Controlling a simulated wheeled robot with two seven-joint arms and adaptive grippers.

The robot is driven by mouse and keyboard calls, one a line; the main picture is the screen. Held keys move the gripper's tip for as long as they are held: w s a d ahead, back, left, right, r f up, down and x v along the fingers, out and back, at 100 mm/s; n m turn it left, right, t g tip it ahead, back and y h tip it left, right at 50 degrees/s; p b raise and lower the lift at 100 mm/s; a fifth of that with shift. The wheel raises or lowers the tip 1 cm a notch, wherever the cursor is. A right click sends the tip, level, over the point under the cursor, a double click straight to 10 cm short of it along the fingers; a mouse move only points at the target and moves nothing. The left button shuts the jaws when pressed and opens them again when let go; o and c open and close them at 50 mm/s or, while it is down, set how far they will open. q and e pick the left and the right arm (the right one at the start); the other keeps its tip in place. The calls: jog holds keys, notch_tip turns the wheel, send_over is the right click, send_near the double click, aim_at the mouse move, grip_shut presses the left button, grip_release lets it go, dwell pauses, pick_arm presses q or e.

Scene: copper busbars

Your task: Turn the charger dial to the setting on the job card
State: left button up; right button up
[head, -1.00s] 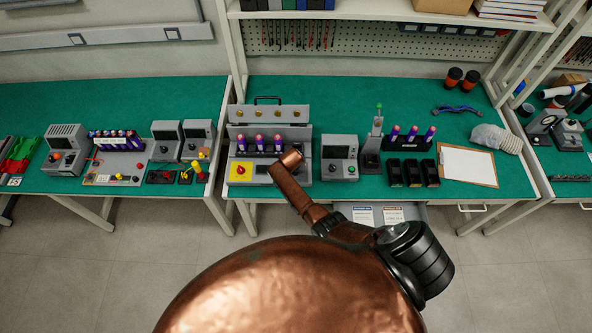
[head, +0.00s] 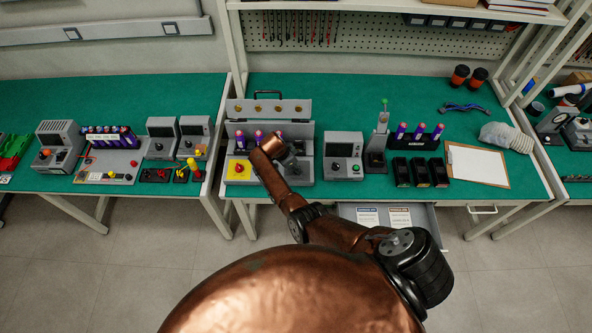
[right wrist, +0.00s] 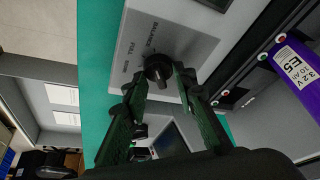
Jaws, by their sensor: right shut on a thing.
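The charger (head: 240,150) is a grey box with an open lid and purple cells, on the green bench. Its black dial (right wrist: 158,68) shows in the right wrist view on a grey panel. I read BALANCE and FULL on the panel; a third label is hard to read. My right gripper (right wrist: 161,76) is shut on the dial, one finger on each side. In the head view my copper arm hides part of the charger. The dial's pointer is hidden between the fingers. Two printed sheets lie in the open drawer (head: 418,234), too small to read. My left gripper is not in view.
A grey unit with a screen (head: 343,155) stands just right of the charger. A yellow plate with a red button (head: 239,169) is at its left front. Black bins (head: 420,172) and a clipboard (head: 500,182) lie farther right. A purple cell (right wrist: 298,70) is close to the gripper.

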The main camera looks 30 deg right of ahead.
jog(key=shift+m+g+b, duration=0.3)
jog(key=shift+m+b, duration=0.15)
jog(key=shift+m, duration=0.15)
jog(key=o, duration=1.2)
jog(key=shift+c, duration=0.2)
jog(key=shift+r, duration=0.1)
jog(key=v, duration=1.2)
jog(key=shift+d, duration=0.15)
